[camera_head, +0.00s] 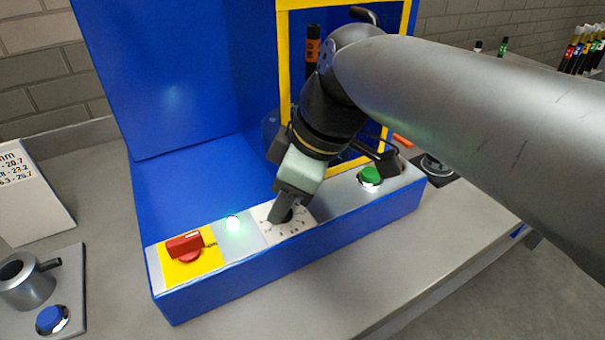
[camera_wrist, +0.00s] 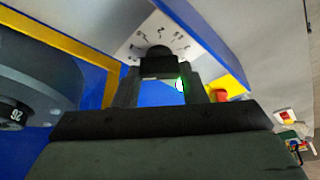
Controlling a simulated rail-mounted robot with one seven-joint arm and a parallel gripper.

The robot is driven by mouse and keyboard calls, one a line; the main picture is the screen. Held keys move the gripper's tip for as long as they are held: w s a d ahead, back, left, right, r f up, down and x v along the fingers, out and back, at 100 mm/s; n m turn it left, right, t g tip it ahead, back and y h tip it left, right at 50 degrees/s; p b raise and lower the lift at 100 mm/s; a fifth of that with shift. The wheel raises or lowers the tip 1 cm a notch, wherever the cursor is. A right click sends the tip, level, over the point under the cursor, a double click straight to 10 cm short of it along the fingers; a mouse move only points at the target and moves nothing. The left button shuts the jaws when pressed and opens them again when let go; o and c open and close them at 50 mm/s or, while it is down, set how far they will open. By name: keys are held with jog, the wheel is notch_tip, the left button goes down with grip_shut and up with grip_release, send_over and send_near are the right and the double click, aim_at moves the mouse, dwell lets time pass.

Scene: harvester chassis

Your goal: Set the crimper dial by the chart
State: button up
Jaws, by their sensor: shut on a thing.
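The blue crimper has a white dial plate (camera_head: 297,224) with printed marks on its front panel. My gripper (camera_head: 283,212) reaches down onto this plate and is shut on the black dial knob, which it mostly hides in the head view. In the wrist view the dial knob (camera_wrist: 157,54) sits between the two fingers of my gripper (camera_wrist: 160,85), with the marks fanned around it. I cannot tell which mark the knob points to. The chart (camera_head: 28,195) is a white card at the far left with printed number ranges, partly cut off by the picture's edge.
On the panel are a red rotary switch (camera_head: 185,246) on a yellow plate, a lit green lamp (camera_head: 234,223) and a green button (camera_head: 370,177). A yellow frame (camera_head: 283,60) stands behind my arm. A metal cup-like part (camera_head: 27,284) and blue button (camera_head: 52,319) lie at lower left.

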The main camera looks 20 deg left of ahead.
jog(key=o, duration=1)
jog(key=p+v, duration=0.3)
jog(key=v, duration=1.4)
jog(key=shift+r, duration=0.2)
jog(key=shift+d, duration=0.1)
